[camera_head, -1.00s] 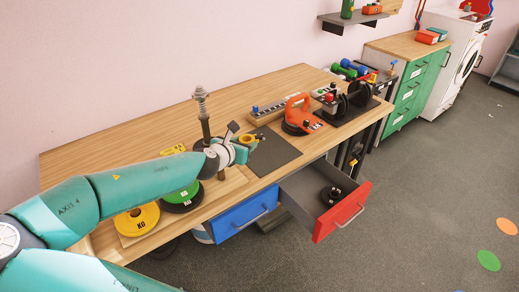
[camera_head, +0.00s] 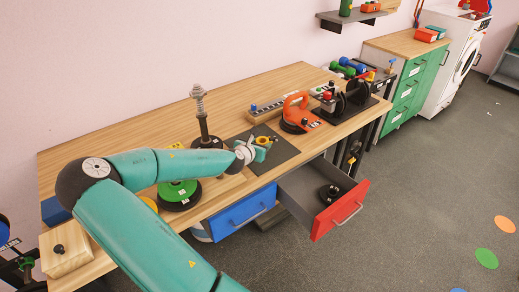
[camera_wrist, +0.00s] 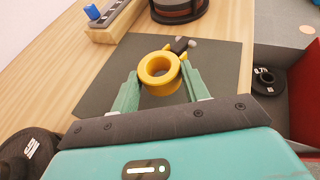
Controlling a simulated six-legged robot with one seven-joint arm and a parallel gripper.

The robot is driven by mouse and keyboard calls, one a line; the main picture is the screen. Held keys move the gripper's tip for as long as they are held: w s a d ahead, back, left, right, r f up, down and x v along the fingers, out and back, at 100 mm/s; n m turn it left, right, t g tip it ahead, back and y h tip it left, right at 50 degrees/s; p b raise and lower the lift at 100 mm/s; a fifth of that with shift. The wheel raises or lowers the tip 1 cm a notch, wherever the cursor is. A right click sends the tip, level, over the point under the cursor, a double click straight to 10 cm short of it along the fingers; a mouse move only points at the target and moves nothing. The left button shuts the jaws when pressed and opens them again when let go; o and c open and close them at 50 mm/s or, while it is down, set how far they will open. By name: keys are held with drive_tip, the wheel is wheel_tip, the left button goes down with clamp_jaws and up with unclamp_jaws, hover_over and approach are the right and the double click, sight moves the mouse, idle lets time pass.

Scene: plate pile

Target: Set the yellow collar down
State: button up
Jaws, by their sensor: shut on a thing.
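The yellow collar (camera_wrist: 159,68) is a thick ring with a dark lever to its upper right in the wrist view. My gripper (camera_wrist: 160,88) is shut on it, with a green finger on each side of the ring. The collar also shows at my gripper in the head view (camera_head: 263,140), over the dark grey mat (camera_head: 284,156). The mat (camera_wrist: 110,72) lies beneath it in the wrist view. I cannot tell whether the collar touches the mat.
A post with a spring (camera_head: 203,120) stands left of the mat. A green weight plate (camera_head: 178,190) lies near the front. An orange-handled thing (camera_head: 296,112) stands behind the mat to the right. The red-fronted drawer (camera_head: 342,208) is open and holds a black plate.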

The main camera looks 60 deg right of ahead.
drive_tip(key=shift+f, duration=0.95)
drive_tip(key=shift+f, duration=0.15)
drive_tip(key=o, duration=1)
